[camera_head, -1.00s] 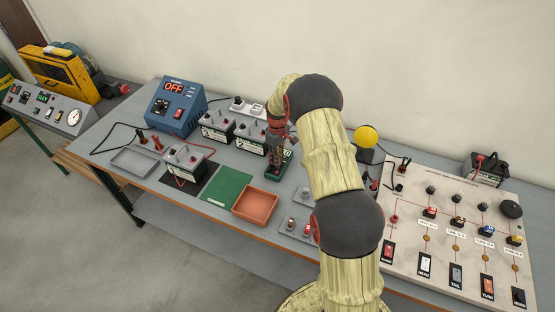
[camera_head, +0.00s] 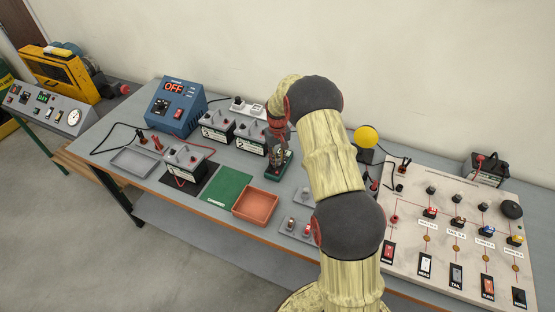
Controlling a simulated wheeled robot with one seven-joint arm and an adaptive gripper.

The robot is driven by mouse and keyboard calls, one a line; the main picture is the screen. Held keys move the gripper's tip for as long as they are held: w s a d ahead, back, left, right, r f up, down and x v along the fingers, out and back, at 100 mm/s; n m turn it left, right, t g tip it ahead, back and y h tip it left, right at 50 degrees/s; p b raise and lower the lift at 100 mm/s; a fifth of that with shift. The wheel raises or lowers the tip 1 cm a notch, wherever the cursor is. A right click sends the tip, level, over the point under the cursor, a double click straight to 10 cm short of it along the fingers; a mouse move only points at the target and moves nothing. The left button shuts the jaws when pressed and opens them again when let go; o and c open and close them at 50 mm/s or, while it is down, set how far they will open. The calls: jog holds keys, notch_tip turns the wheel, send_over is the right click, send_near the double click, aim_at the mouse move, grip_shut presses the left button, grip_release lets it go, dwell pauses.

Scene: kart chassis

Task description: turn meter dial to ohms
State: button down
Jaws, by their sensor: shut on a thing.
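The meter (camera_head: 277,172) is a small dark green device standing on the bench in the middle of the view, to the right of a battery. My gripper (camera_head: 277,160) reaches down over the meter's face from above. It is shut on the meter's dial. The dial itself is hidden behind the fingers, so its pointer and setting cannot be read. The meter's display is too small and covered to read.
Batteries (camera_head: 251,136) stand close to the left of the meter. A blue power supply (camera_head: 178,106), a green mat (camera_head: 229,190), an orange tray (camera_head: 256,206) and a lighting board (camera_head: 450,230) share the bench. My arm covers the bench to the right of the meter.

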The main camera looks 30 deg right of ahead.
dwell(0.3)
jog(key=c, duration=1.6)
grip_release()
notch_tip(320, 180, up, 12)
jog(key=shift+f, duration=0.1)
